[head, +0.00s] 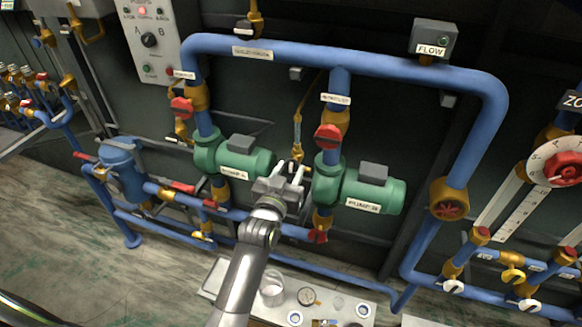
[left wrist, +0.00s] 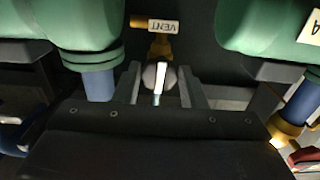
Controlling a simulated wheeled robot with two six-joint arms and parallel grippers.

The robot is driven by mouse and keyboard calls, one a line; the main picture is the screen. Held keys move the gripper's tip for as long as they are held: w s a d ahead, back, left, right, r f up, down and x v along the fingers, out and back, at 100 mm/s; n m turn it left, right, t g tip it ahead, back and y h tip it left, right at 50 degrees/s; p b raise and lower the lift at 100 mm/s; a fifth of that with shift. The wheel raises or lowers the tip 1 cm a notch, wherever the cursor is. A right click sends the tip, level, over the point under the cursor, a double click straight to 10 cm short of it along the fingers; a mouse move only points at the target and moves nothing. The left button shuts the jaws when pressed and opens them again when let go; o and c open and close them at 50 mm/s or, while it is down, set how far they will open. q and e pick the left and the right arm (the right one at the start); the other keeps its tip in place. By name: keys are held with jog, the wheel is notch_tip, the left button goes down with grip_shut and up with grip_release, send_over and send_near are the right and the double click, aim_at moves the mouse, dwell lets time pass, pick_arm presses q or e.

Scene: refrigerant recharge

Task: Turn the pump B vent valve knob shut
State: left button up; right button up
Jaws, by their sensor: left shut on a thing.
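My left gripper (head: 290,169) reaches in between the two green pumps and is shut on the vent valve knob. In the left wrist view the knob (left wrist: 154,75) is grey with a white stripe and sits between the two fingers (left wrist: 159,88). Behind it is the brass vent valve body (left wrist: 160,48) with a white VENT label (left wrist: 164,26), which appears upside down. In the head view the gripper mostly hides the knob. Pump B (head: 382,190) is just right of the gripper. My right gripper is not in view.
Pump A (head: 246,160) stands close to the left of the gripper. Blue pipes (head: 330,55) with red-handled valves surround both pumps. A red dial (head: 556,164) is at the far right.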

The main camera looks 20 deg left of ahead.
pick_arm(q)
jog(key=c, duration=0.3)
jog(key=shift+r+m+p, duration=0.15)
jog(key=shift+m+p, duration=0.2)
jog(key=shift+m, duration=0.65)
jog(key=shift+c, duration=0.2)
jog(key=shift+m, duration=1.2)
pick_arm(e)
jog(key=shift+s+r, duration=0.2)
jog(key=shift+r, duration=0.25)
